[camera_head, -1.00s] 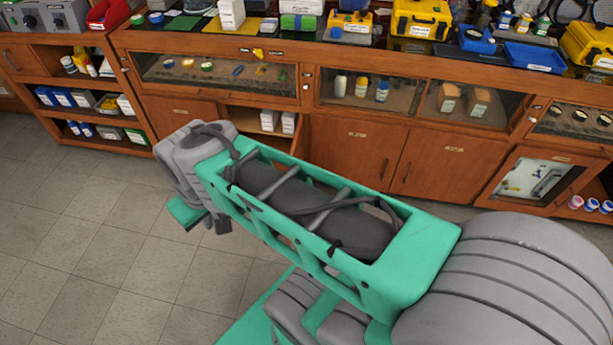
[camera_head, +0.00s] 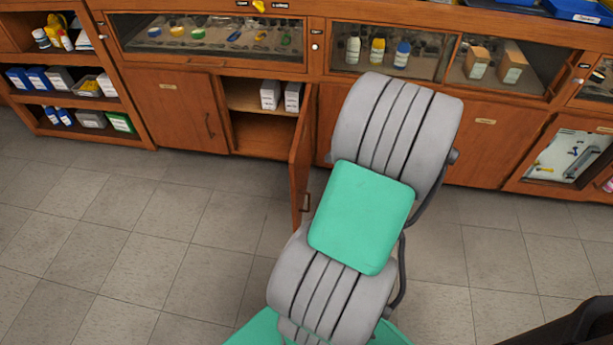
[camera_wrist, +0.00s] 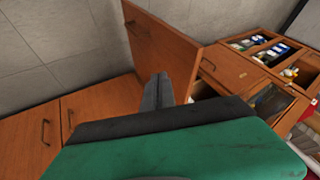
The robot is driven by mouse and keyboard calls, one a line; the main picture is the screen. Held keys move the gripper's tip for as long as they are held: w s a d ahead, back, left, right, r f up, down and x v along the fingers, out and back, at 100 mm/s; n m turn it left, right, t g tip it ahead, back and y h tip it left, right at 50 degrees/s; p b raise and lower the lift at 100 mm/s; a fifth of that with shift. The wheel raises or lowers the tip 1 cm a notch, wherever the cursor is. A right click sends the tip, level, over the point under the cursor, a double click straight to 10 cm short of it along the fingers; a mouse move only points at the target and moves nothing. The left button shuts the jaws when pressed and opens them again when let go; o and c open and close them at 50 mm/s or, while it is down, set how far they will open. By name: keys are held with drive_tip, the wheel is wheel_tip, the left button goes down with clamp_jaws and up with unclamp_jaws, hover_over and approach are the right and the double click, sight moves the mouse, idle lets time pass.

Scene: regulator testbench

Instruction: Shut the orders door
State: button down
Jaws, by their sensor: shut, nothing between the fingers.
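One cabinet door (camera_head: 300,160) stands swung out from the low wooden cabinet, hinged on its right side. Its label cannot be read, so I cannot confirm that it is the orders door. A compartment (camera_head: 258,133) shows open to its left, with white boxes (camera_head: 270,95) on its shelf. In the wrist view the open door (camera_wrist: 170,42) stands just beyond my gripper, its handle near the upper left. My gripper (camera_wrist: 158,78) is shut and empty, on the handle side of the door; I cannot tell whether it touches. In the head view my arm hides it.
A shut door (camera_head: 178,108) is left of the open compartment. Glass-fronted display cases (camera_head: 212,40) run above. Open shelves (camera_head: 72,95) with boxes stand at the left. The tiled floor (camera_head: 150,235) in front is clear.

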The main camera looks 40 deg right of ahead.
drive_tip(key=b, duration=0.3)
approach(298, 166)
wheel_tip(298, 166, down, 3)
drive_tip(key=s+d, duration=0.1)
drive_tip(key=d, duration=0.1)
drive_tip(key=w+a+b, duration=0.1)
drive_tip(key=w+a, duration=0.1)
drive_tip(key=w, duration=0.1)
drive_tip(key=shift+w+a+r, duration=0.1)
drive_tip(key=shift+a, duration=0.3)
